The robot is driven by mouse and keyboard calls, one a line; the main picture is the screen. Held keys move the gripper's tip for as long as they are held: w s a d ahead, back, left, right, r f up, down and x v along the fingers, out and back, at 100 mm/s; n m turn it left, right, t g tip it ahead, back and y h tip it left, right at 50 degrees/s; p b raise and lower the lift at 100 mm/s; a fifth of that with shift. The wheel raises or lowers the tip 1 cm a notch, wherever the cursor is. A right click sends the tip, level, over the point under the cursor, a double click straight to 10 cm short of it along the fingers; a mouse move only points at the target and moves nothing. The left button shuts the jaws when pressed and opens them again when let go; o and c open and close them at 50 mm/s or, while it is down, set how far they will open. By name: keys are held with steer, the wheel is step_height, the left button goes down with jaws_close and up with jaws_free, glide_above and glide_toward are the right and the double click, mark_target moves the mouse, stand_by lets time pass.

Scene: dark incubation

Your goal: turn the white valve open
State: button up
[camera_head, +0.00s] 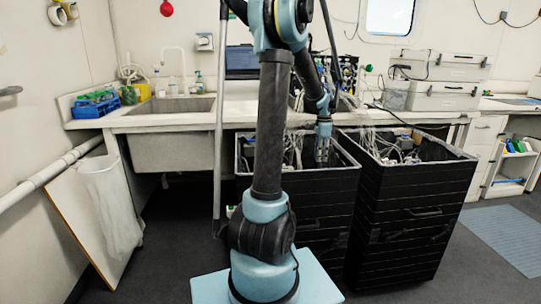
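I cannot make out a white valve with certainty. A white curved faucet pipe (174,52) stands behind the sink (172,106) on the left part of the counter. My gripper (322,158) points down at the opening of the left black bin, right of my arm's thick lower link. It is small and dark here, so its finger gap is unclear. It is well to the right of the sink and faucet. My arm hides part of the counter and the left bin.
Two tall black bins stand in front of the counter, the left one (322,190) and the right one (410,225), with cables inside. Grey cases (440,97) sit on the counter. Dark floor is free at front left.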

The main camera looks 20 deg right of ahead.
step_height(320, 180, up, 6)
steer(key=s+a+n, duration=0.2)
steer(key=a+n, duration=0.1)
steer(key=a, duration=0.5)
steer(key=s+a+n, duration=0.2)
steer(key=a+n, duration=0.2)
steer(key=a, duration=0.5)
steer(key=s+a+n+t, duration=0.1)
steer(key=s+a+n, duration=0.1)
steer(key=a, duration=0.6)
steer(key=shift+s+a+r+n, duration=0.25)
steer(key=shift+a+n, duration=0.15)
steer(key=shift+n, duration=0.3)
steer(key=shift+d, duration=0.1)
steer(key=w+d+m, duration=0.2)
steer(key=d+m, duration=0.1)
steer(key=d, duration=0.6)
steer(key=w+d+m+g, duration=0.15)
steer(key=d+m, duration=0.25)
steer(key=d, duration=0.5)
steer(key=w+d+m+t, duration=0.1)
steer(key=w+d+m, duration=0.2)
steer(key=d, duration=0.5)
steer(key=shift+g, duration=0.25)
step_height(320, 180, down, 18)
steer(key=shift+s+d+f, duration=0.1)
steer(key=shift+s, duration=0.05)
